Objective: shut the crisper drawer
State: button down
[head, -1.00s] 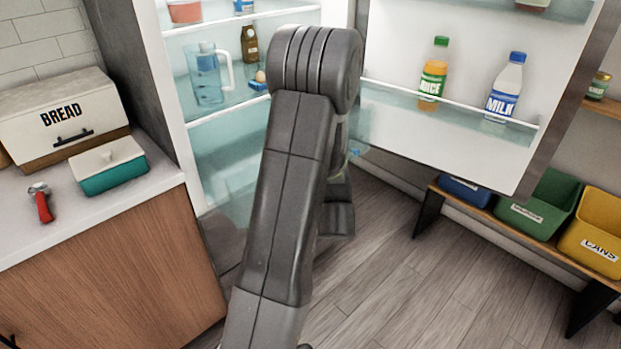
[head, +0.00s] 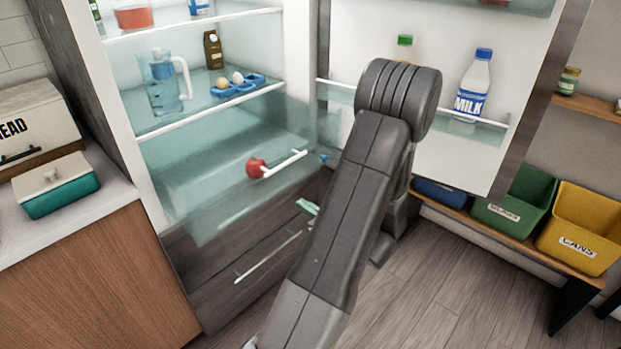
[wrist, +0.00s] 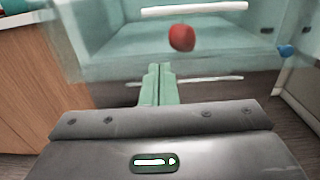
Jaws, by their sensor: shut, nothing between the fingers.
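The crisper drawer (head: 215,195) is a clear, pale teal bin low in the open fridge, with a white bar handle (head: 285,163). A red apple (head: 256,168) shows by the handle. In the wrist view the drawer front (wrist: 105,62) spans the view ahead of my gripper, with the handle (wrist: 195,9) at the top and the apple (wrist: 181,38) below it. How far the drawer stands out is hard to tell. My gripper (wrist: 159,68) has green fingers pressed together and empty. In the head view its green tip (head: 307,206) shows below the handle, mostly hidden by my arm.
A dark lower drawer with a long pale handle (head: 268,257) is under the crisper. The open fridge door (head: 440,150) with a milk bottle (head: 474,85) is at right. A counter (head: 85,205) is at left; bins (head: 585,230) stand at right. Floor at lower right is clear.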

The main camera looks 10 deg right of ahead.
jog(key=d, duration=0.1)
jog(key=p, duration=0.2)
send_near(267, 179)
jog(key=x, duration=0.6)
jog(key=shift+w+a, duration=0.25)
jog(key=shift+w, duration=0.05)
